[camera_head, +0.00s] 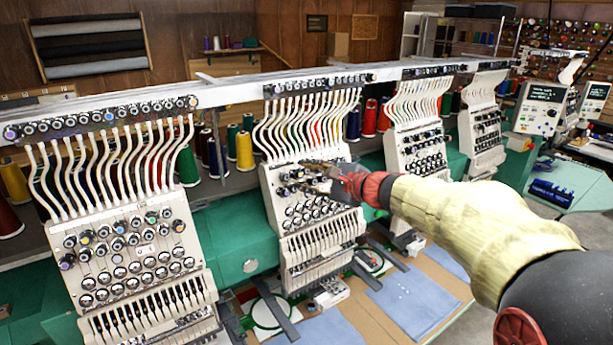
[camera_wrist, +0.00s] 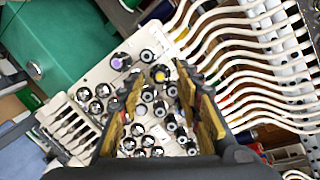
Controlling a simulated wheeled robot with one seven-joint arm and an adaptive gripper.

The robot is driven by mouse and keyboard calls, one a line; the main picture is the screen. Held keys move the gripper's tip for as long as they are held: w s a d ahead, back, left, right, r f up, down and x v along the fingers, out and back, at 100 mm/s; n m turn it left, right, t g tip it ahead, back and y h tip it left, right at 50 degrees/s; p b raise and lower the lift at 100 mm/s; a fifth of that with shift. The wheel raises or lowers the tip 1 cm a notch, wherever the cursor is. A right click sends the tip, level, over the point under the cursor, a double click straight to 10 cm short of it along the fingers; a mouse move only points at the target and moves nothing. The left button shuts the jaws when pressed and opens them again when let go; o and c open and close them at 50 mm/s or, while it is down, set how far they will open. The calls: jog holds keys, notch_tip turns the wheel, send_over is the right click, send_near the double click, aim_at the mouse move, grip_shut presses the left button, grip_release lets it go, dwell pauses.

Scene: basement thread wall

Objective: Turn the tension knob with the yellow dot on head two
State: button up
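The second head from the left (camera_head: 312,228) carries rows of dark and silver tension knobs. In the wrist view, its knob with a yellow dot (camera_wrist: 160,75) lies between my fingertips as seen by the camera; I cannot tell whether either finger touches it. My gripper (camera_head: 316,177) is in front of the upper knob rows and hides some of them, so the yellow-dot knob is not clear in the head view. In the wrist view, my gripper (camera_wrist: 161,80) is open, its two yellowish-black fingers apart. A purple-dot knob (camera_wrist: 118,64) sits to the left.
The leftmost head (camera_head: 130,255) has similar knobs, including a yellow-orange one (camera_head: 86,238). White thread tubes (camera_wrist: 235,52) run close beside my fingers. Thread cones, including a yellow one (camera_head: 244,151), stand behind the heads. A third head (camera_head: 416,150) stands to the right, behind my arm.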

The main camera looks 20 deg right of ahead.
jog(key=shift+w+a, duration=0.1)
jog(key=shift+w, duration=0.05)
jog(key=shift+c, duration=0.8)
grip_shut()
